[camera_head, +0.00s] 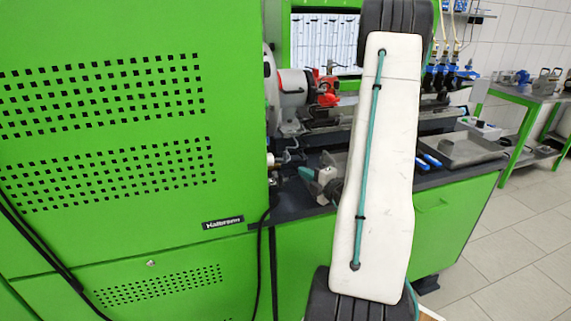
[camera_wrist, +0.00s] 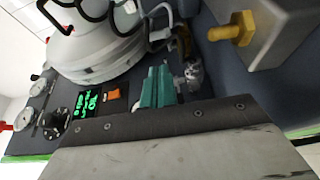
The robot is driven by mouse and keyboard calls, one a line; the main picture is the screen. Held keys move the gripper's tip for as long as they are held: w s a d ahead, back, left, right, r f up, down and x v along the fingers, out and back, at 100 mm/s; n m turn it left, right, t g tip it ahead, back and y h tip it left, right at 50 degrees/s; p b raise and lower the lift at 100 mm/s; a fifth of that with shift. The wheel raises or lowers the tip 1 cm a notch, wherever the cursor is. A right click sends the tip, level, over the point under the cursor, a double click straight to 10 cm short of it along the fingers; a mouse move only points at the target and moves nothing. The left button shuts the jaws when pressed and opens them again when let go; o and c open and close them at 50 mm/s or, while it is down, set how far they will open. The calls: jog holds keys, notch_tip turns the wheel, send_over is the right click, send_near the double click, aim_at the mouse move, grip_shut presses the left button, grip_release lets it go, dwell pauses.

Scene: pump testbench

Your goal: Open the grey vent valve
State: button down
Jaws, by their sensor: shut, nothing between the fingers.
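My gripper (camera_wrist: 157,84) shows two teal fingers closed against each other, with nothing between them. In the head view my gripper (camera_head: 306,174) is low over the dark bench top, beside the green cabinet. A small silver-grey knobbed fitting (camera_wrist: 193,75) sits just right of the fingertips in the wrist view. It may be the grey vent valve, but I cannot tell for certain, nor whether it touches the fingers. No valve can be made out near the gripper in the head view.
A large whitish housing (camera_wrist: 95,45) with black handles, a green display (camera_wrist: 90,101) and gauges lie left. In the head view, a metal tray (camera_head: 465,150) stands right on the bench.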

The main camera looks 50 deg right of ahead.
aim_at(286, 157)
jog(key=w, duration=0.3)
jog(key=w+d, duration=0.1)
jog(key=w, duration=0.5)
jog(key=shift+w+d, duration=0.2)
jog(key=shift+d, duration=0.05)
jog(key=shift+w+d, duration=0.2)
jog(key=shift+d, duration=0.85)
jog(key=shift+r, duration=0.1)
